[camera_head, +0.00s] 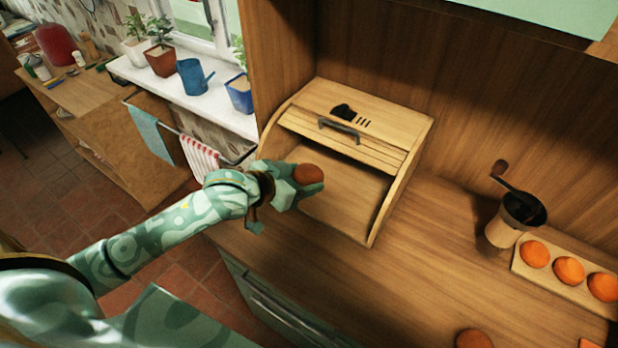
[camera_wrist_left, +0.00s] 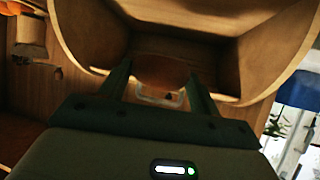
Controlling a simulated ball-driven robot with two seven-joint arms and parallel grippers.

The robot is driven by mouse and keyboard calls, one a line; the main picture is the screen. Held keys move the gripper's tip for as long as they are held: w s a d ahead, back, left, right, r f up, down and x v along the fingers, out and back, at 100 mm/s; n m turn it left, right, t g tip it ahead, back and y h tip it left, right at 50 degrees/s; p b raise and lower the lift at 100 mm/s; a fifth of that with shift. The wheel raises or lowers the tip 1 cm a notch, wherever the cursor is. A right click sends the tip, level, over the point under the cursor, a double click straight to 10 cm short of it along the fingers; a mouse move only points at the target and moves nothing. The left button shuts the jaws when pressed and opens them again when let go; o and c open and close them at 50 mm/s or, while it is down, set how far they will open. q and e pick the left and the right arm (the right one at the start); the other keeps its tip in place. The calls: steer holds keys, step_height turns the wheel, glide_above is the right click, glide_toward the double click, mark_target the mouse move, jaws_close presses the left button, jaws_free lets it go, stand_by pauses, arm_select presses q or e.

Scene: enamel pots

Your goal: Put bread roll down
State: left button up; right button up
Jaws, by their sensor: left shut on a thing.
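My left gripper (camera_head: 304,186) is shut on a round orange-brown bread roll (camera_head: 308,174). It holds the roll at the open front of a wooden bread box (camera_head: 392,130), near the box's left side. The box's slatted lid is up, with a dark handle (camera_head: 339,131) on it. In the left wrist view the roll (camera_wrist_left: 161,72) sits between the two fingers (camera_wrist_left: 158,88), with the box's curved side walls and dark interior beyond. I cannot tell whether the roll touches the box floor. My right gripper does not show.
Another roll (camera_head: 473,339) lies at the counter's front edge. The counter (camera_head: 420,270) between box and grinder is clear.

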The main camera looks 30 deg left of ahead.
mark_target(298, 169)
arm_select(q)
steer(key=w+a+f, duration=0.1)
steer(key=w+a+f+b, duration=0.1)
steer(key=w, duration=0.1)
steer(key=w+a+f, duration=0.1)
steer(key=shift+w+b, duration=0.25)
steer(key=shift+b, duration=0.15)
steer(key=w+f, duration=0.1)
steer(key=w+a+f+b, duration=0.1)
steer(key=f, duration=0.1)
steer(key=w+a+f+b, duration=0.1)
steer(key=shift+f, duration=0.2)
steer(key=shift+w+f+b, duration=0.15)
steer(key=shift+f+b, duration=0.1)
steer(key=shift+b, duration=0.1)
steer(key=f+b, duration=0.1)
steer(key=f, duration=0.2)
steer(key=shift+w+a+f+b, duration=0.2)
steer(key=shift+f+b, duration=0.1)
steer(key=shift+b, duration=0.1)
steer(key=shift+r, duration=0.15)
steer(key=shift+s, duration=0.1)
steer(key=o, duration=0.9)
steer(key=shift+o, duration=0.3)
